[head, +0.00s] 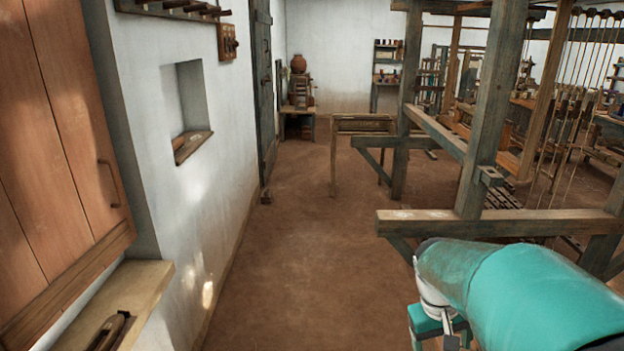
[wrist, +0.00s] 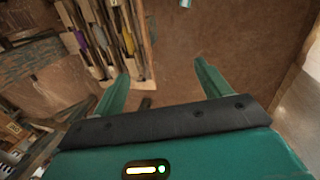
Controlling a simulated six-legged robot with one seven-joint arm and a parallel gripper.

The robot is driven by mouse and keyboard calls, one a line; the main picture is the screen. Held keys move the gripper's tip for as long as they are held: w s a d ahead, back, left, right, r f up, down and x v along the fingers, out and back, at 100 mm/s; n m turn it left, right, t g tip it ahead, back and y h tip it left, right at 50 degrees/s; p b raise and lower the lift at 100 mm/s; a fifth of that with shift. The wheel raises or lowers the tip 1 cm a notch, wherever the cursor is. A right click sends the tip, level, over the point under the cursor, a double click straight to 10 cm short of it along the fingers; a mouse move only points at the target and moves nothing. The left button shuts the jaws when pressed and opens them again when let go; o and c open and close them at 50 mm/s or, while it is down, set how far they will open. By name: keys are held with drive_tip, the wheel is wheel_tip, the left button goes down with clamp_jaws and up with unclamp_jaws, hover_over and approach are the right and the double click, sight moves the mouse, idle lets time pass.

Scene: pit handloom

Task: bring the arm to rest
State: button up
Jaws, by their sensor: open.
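My arm shows at the lower right of the head view as a teal sleeve with a dark, worn end. My gripper is only partly in that view, below the arm at the bottom edge, and its fingertips are out of sight there. In the wrist view my gripper (wrist: 160,82) has its two teal fingers spread wide apart. Nothing is between them; brown earthen floor shows in the gap.
A wooden loom frame (head: 487,110) stands close on the right, its low beam (head: 500,222) just behind my arm. A window sill (head: 95,305) and wall niche (head: 190,145) are on the left. Bare floor (head: 300,260) runs clear ahead. The wrist view shows a wooden rack (wrist: 105,40) holding several coloured items.

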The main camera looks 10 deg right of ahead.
drive_tip(key=s+a+r+t+y, duration=0.1)
drive_tip(key=s+a+r+t, duration=0.2)
drive_tip(key=a, duration=0.6)
drive_tip(key=s+a+r+n+t+y, duration=0.1)
drive_tip(key=s+a+r+t, duration=0.2)
drive_tip(key=a+r, duration=0.3)
drive_tip(key=a, duration=0.3)
drive_tip(key=shift+r+n, duration=0.3)
drive_tip(key=c, duration=0.8)
drive_tip(key=shift+d, duration=0.15)
drive_tip(key=shift+c, duration=0.4)
